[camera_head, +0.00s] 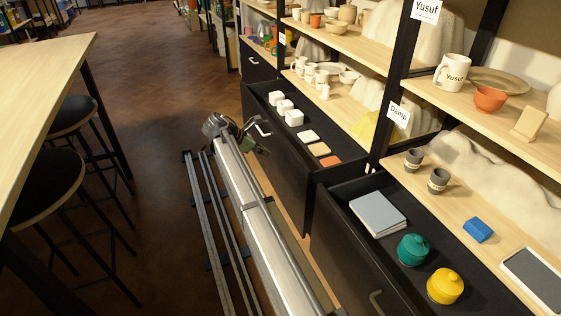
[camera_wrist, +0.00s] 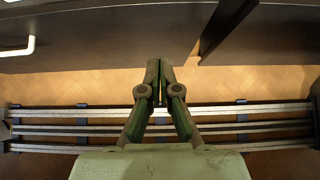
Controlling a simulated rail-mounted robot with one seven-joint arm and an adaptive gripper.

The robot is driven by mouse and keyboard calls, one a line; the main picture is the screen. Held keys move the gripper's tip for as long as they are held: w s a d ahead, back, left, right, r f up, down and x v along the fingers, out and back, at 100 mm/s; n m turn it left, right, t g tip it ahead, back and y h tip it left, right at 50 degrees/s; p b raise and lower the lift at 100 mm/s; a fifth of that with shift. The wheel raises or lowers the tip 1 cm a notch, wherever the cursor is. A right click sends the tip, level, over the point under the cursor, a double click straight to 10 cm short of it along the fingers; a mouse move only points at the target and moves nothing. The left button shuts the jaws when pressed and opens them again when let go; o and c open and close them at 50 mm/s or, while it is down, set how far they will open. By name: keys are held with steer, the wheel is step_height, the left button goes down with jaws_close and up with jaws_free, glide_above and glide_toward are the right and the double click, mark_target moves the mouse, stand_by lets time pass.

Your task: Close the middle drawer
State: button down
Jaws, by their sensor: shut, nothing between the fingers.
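The middle drawer (camera_head: 285,166) is pulled out in the head view, with its dark front facing the rail. It holds white blocks (camera_head: 285,107) and several flat tiles (camera_head: 319,149). Its pale handle (camera_head: 262,128) also shows at the upper left of the wrist view (camera_wrist: 20,48). My gripper (camera_wrist: 160,70) is shut and empty, with its fingertips pointing at the dark drawer front (camera_wrist: 90,40), right of the handle and near the front's right end. In the head view my greenish gripper (camera_head: 258,148) is close to the drawer front; contact cannot be told.
A nearer drawer (camera_head: 335,205) is also open, holding a grey book (camera_head: 378,213), a teal jar (camera_head: 413,249) and a yellow jar (camera_head: 445,286). A farther drawer (camera_head: 256,67) looks closed. Shelves with pottery stand above. A table (camera_head: 40,90) and stools (camera_head: 45,185) stand left across open floor.

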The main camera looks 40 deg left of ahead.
mark_target(297, 161)
steer(key=b+x, duration=0.1)
steer(key=x, duration=0.3)
steer(key=r+b+x, duration=0.1)
steer(key=x, duration=0.3)
steer(key=w+b+x, duration=0.1)
steer(key=x, duration=0.2)
steer(key=shift+w+d+f+b, duration=0.15)
steer(key=shift+w+d+b, duration=0.15)
steer(key=shift+d, duration=0.2)
steer(key=shift+w+d, duration=0.25)
steer(key=shift+w, duration=0.25)
